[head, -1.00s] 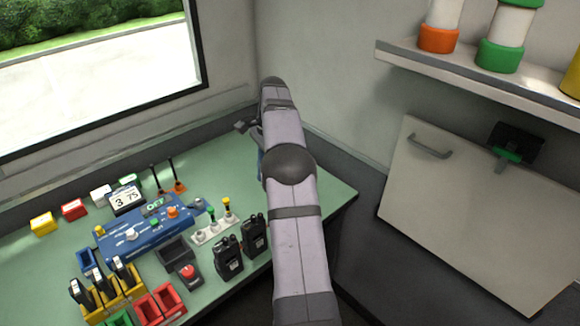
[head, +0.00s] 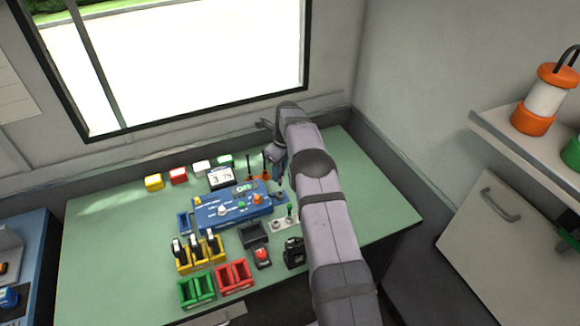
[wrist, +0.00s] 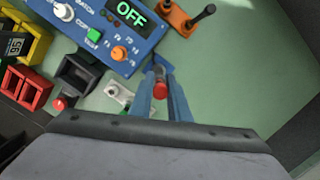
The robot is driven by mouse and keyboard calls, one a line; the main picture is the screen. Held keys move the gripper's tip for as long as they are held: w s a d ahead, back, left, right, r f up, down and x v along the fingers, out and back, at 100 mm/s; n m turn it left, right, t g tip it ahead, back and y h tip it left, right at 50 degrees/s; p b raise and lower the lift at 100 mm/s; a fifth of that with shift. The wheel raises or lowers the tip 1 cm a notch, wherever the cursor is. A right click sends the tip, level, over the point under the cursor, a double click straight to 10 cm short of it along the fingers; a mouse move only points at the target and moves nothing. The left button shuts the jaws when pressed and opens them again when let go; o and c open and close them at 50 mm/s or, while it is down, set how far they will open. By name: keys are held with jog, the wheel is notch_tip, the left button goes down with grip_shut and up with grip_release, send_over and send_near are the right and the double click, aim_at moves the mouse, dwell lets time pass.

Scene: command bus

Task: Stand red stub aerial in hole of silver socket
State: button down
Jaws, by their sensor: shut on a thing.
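My gripper (wrist: 161,80) has its two blue fingers shut on the red stub aerial (wrist: 160,88), whose red end shows between them in the wrist view. The far end of the aerial is hard to make out at the fingertips. In the head view my arm covers most of the gripper, and the aerial is hidden.
The blue console (head: 232,209) lies left of the gripper. An orange base with two black levers (wrist: 188,18) stands beyond it. A pale strip (head: 279,225) with a green aerial (head: 290,210) is in front. Green tabletop (head: 370,200) is clear at right.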

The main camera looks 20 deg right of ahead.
jog(key=shift+w+a+f, duration=0.1)
jog(key=shift+a, duration=0.05)
jog(key=b, duration=0.3)
send_over(279, 196)
jog(key=shift+s+f, duration=0.15)
jog(key=shift+f, duration=0.9)
jog(key=shift+s+f, duration=0.15)
jog(key=shift+f, duration=0.9)
jog(key=shift+w+a, duration=0.1)
jog(key=shift+f+b, duration=0.8)
jog(key=shift+f, duration=0.25)
dwell(0.5)
dwell(0.4)
jog(key=c, duration=1.3)
grip_release()
jog(key=shift+r, duration=0.1)
